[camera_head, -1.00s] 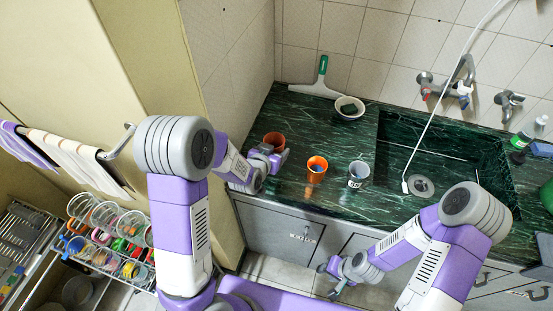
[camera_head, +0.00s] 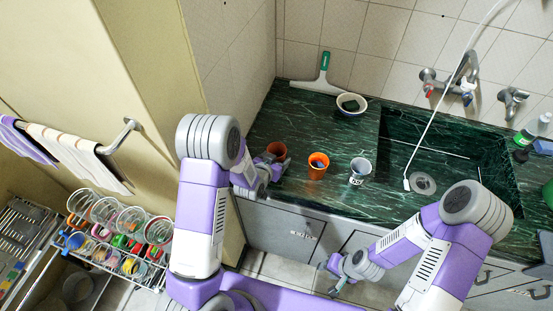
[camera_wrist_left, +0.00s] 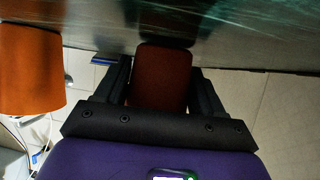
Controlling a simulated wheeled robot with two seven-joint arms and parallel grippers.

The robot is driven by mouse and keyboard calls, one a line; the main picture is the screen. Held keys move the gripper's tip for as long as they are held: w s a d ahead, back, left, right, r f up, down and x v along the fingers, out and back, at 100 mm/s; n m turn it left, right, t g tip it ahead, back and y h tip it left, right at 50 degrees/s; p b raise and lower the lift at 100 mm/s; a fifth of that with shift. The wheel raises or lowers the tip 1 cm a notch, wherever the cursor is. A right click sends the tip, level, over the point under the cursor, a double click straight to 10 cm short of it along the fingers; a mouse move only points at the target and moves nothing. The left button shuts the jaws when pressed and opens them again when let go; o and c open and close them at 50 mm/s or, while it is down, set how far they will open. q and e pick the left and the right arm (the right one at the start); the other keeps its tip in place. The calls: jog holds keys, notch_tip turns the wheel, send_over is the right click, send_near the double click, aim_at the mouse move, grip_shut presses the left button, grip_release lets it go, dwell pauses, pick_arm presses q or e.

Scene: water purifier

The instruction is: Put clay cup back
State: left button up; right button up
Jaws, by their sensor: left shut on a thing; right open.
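A brown-orange clay cup (camera_head: 276,149) is at the left part of the green marble counter. My left gripper (camera_head: 272,161) is shut on it; in the left wrist view the clay cup (camera_wrist_left: 161,78) sits between the two dark fingers. I cannot tell whether its base touches the counter. A brighter orange cup (camera_head: 318,172) holding small things stands to its right, and it also shows at the left of the wrist view (camera_wrist_left: 30,70). My right gripper (camera_head: 335,278) is open and empty, low in front of the cabinet doors.
A grey cup (camera_head: 357,179) with something in it stands right of the orange cup. A white bowl (camera_head: 351,97) and a squeegee (camera_head: 318,86) are at the back. The sink (camera_head: 450,135) lies to the right. A rack of jars (camera_head: 120,225) is at lower left.

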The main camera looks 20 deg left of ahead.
pick_arm(q)
jog(key=shift+f+b, duration=0.2)
jog(key=shift+b, duration=0.1)
jog(key=o, duration=1.2)
jog(key=shift+r, duration=0.15)
jog(key=shift+r+p, duration=0.15)
jog(key=shift+p, duration=0.25)
jog(key=p+v, duration=0.1)
jog(key=v, duration=0.9)
jog(key=shift+s+r+p, duration=0.2)
jog(key=shift+s+p, duration=0.05)
jog(key=shift+p, duration=0.15)
jog(key=shift+s+a+r+p, duration=0.1)
jog(key=shift+s+r+p, duration=0.2)
jog(key=shift+s, duration=0.35)
